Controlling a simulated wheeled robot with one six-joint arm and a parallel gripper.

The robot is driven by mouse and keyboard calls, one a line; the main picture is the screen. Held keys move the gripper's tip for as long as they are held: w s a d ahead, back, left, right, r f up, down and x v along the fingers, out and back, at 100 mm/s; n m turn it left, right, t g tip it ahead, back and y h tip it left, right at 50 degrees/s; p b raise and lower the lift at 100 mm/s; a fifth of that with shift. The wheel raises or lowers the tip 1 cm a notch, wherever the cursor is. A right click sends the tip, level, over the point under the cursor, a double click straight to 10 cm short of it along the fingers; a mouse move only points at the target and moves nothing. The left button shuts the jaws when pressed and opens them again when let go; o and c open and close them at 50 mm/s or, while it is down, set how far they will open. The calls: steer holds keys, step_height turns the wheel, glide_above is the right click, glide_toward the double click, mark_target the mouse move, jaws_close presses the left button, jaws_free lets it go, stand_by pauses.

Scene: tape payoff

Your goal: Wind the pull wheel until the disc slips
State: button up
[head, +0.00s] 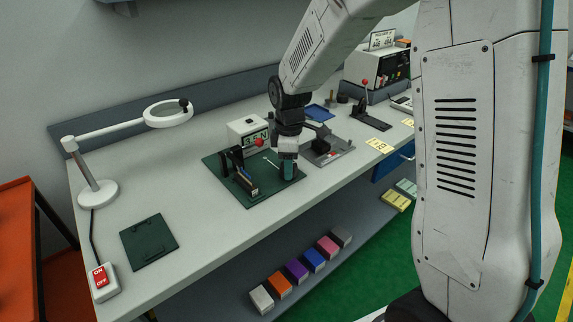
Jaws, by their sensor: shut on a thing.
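A dark green baseplate (255,201) on the bench carries a small tape payoff rig. A black upright stand with a dark round part (237,158) is at its left, with a dark, yellowish-edged block (246,181) in front. A teal round part (287,170), apparently the pull wheel, is at its right. My gripper (287,158) points down over this part and is shut on it; the jaws hide its top. The slipping disc cannot be told clearly.
A magnifier lamp (168,113), an empty dark green plate (149,240) and a red switch box (102,280) are at the left. A grey plate fixture (326,150) is close right of my gripper. Several coloured boxes (297,270) are on the lower shelf. The front bench strip is clear.

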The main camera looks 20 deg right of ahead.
steer(key=m, duration=0.6)
steer(key=shift+s+f+m, duration=0.2)
steer(key=shift+s+m, duration=0.1)
steer(key=shift+m, duration=0.1)
stand_by(0.4)
steer(key=o, duration=0.9)
steer(key=shift+a, duration=0.1)
steer(key=shift+o, duration=0.4)
steer(key=shift+w+r, duration=0.1)
steer(key=shift+w+r, duration=0.1)
steer(key=shift+r, duration=0.4)
step_height(320, 180, up, 7)
steer(key=shift+f, duration=0.1)
